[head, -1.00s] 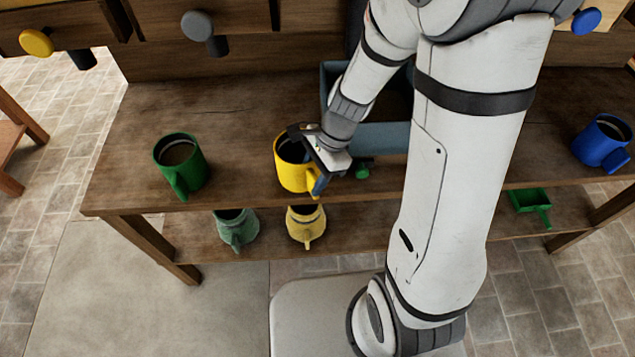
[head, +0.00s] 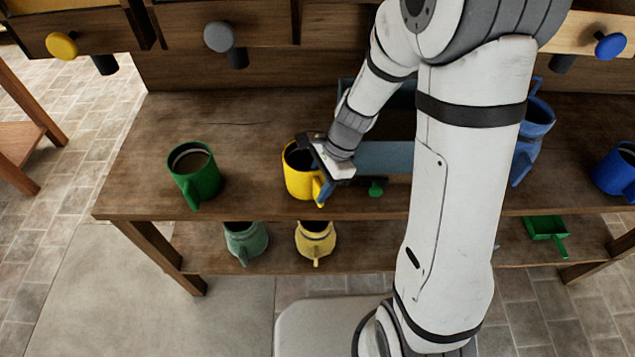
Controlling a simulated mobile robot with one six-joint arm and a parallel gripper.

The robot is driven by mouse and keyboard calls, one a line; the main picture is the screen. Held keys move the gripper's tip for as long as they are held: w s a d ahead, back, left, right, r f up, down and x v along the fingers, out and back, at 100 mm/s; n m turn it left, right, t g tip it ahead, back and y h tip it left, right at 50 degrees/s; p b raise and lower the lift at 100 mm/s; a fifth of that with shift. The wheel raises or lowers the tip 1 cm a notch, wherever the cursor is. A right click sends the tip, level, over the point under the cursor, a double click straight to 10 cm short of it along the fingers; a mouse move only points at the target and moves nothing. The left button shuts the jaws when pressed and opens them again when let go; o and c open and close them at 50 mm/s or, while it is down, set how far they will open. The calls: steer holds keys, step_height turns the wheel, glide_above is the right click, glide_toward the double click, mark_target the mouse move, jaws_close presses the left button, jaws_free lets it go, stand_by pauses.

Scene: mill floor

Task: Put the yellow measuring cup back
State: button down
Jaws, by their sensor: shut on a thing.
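The yellow measuring cup (head: 299,180) looks like a mug and stands upright near the front edge of the wooden workbench (head: 250,120). Its handle is at the front right. My gripper (head: 318,172) is at the right side of the cup, shut on it. The fingers and the part of the cup they hold are largely hidden by the gripper body. I cannot tell whether the cup's base touches the bench.
A green mug (head: 194,174) stands left, a blue mug (head: 619,172) far right, and a blue pitcher (head: 534,130) behind my arm. A blue-grey bin (head: 385,157) is right of the gripper. A green pitcher (head: 245,241), yellow pitcher (head: 316,240) and green scoop (head: 546,230) are on the lower shelf.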

steer(key=c, duration=0.7)
jaws_free()
steer(key=v, duration=0.7)
steer(key=shift+d+r, duration=0.15)
steer(key=shift+r, duration=0.2)
steer(key=s+d+r+n+t+h, duration=0.1)
steer(key=s+d+r+n, duration=0.2)
steer(key=s+n, duration=0.1)
steer(key=s+d+r+n+t+h, duration=0.1)
steer(key=s+d+r+n+t, duration=0.1)
steer(key=s+d+r+n, duration=0.1)
steer(key=s+d+r+n+t+h, duration=0.1)
steer(key=s+d+r+n+h, duration=0.1)
steer(key=n, duration=0.4)
steer(key=shift+s+d+r+n+t, duration=0.15)
steer(key=shift+s+d+r, duration=0.3)
steer(key=shift+s+r, duration=0.25)
steer(key=shift+s+d+r+n+t, duration=0.15)
steer(key=shift+s+d+r, duration=0.3)
steer(key=shift+s+r, duration=0.2)
